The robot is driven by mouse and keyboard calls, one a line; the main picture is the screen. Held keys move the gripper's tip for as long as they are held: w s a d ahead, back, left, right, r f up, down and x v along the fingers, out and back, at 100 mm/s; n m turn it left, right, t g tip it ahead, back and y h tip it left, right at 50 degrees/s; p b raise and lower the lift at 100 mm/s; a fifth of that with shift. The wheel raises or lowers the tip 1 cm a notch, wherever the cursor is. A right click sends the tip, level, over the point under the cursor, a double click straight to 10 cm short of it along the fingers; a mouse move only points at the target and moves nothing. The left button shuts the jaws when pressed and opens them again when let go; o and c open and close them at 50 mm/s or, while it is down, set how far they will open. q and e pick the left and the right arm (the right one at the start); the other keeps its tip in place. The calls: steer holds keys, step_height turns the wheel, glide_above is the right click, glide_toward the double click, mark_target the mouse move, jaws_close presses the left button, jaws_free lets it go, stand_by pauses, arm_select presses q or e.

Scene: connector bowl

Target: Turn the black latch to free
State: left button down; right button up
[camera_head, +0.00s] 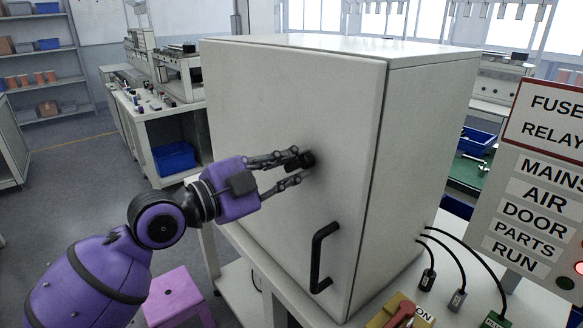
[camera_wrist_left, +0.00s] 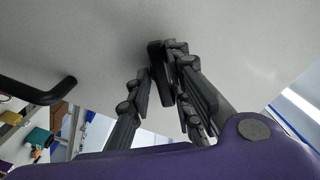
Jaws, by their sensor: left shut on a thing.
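The black latch (camera_head: 307,160) is on the upper part of the white cabinet door (camera_head: 285,105), left of the door's right edge. My left gripper (camera_head: 300,168) reaches it from the left, and its fingers are shut on the latch. In the left wrist view the latch (camera_wrist_left: 155,72) shows as a dark upright bar between the fingertips (camera_wrist_left: 158,85), against the pale door. The fingers hide part of the latch. The door looks shut. My right gripper is not in view.
A black door handle (camera_head: 322,258) sticks out below the latch. Cables with plugs (camera_head: 458,299), a red switch (camera_head: 402,315) and a label board (camera_head: 540,190) are at the right. A purple stool (camera_head: 178,298) stands below my left arm.

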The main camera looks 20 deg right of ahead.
arm_select(q)
steer(key=shift+w+a+r+n+p, duration=0.15)
steer(key=shift+n+p, duration=0.15)
steer(key=shift+n, duration=1.35)
steer(key=shift+s+d+r+n+p, duration=0.1)
steer(key=shift+r+n+p, duration=0.15)
steer(key=shift+n, duration=1.45)
steer(key=shift+w+a+r+n+p, duration=0.1)
steer(key=shift+n+p, duration=0.2)
steer(key=shift+n, duration=1.35)
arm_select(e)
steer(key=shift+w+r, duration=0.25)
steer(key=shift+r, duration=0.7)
arm_select(q)
steer(key=shift+f, duration=0.1)
steer(key=c, duration=1.7)
jaws_free()
steer(key=shift+c, duration=0.2)
steer(key=shift+w+f, duration=0.1)
steer(key=shift+f, duration=0.1)
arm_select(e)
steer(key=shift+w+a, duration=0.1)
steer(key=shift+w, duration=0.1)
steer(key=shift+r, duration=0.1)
